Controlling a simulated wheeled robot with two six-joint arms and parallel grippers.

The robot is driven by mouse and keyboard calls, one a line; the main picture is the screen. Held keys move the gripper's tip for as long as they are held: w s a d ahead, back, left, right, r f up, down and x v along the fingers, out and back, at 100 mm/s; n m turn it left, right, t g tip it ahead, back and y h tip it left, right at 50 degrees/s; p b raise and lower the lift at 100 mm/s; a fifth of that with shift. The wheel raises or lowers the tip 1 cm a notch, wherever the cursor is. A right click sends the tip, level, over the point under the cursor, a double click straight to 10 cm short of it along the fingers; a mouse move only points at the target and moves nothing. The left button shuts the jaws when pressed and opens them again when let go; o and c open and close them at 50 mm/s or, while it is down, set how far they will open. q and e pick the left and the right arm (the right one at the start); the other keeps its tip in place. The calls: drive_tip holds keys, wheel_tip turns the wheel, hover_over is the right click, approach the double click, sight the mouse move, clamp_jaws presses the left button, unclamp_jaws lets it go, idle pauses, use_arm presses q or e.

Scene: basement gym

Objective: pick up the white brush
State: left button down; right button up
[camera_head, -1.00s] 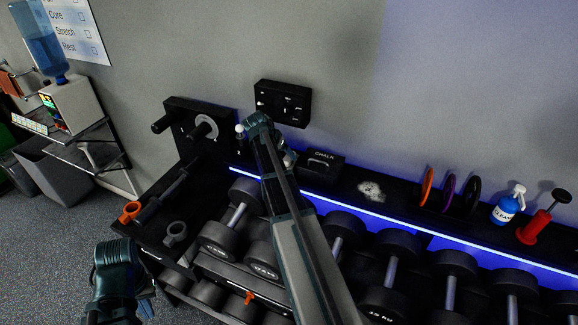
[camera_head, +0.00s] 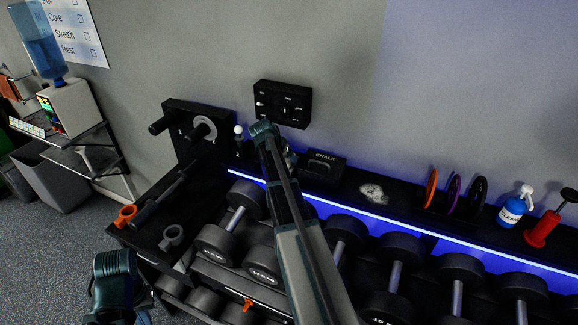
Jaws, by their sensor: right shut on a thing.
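My right gripper (camera_head: 288,157) is at the back of the black rack's top, just left of the black chalk box (camera_head: 323,168). Its wrist and forearm cover most of the fingers. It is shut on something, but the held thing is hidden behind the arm. I cannot clearly make out a white brush anywhere in the view. My left wrist (camera_head: 114,280) is low at the left, in front of the rack, and its fingers hardly show.
The rack top holds a white powdery patch (camera_head: 373,193), upright discs (camera_head: 452,193), a blue spray bottle (camera_head: 514,207) and a red-based tool (camera_head: 543,228). A white-knobbed lever (camera_head: 238,131) stands left of my right wrist. Dumbbells (camera_head: 347,238) fill the shelves below.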

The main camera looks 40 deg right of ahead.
drive_tip(key=shift+s+a+r+p, duration=0.1)
drive_tip(key=shift+a+r+p, duration=0.05)
drive_tip(key=shift+r+p, duration=0.25)
clamp_jaws()
wheel_tip(320, 180, up, 7)
drive_tip(key=p, duration=0.7)
drive_tip(key=shift+s+a+f+b, duration=0.2)
drive_tip(key=shift+s+a, duration=0.1)
drive_tip(key=shift+a, duration=0.15)
drive_tip(key=shift+s+a+f+b, duration=0.15)
drive_tip(key=shift+s+a+f, duration=0.1)
drive_tip(key=shift+a, duration=0.2)
drive_tip(key=s+a, duration=0.4)
drive_tip(key=a, duration=0.4)
drive_tip(key=s+a, duration=0.4)
drive_tip(key=a, duration=0.3)
drive_tip(key=shift+a, duration=0.35)
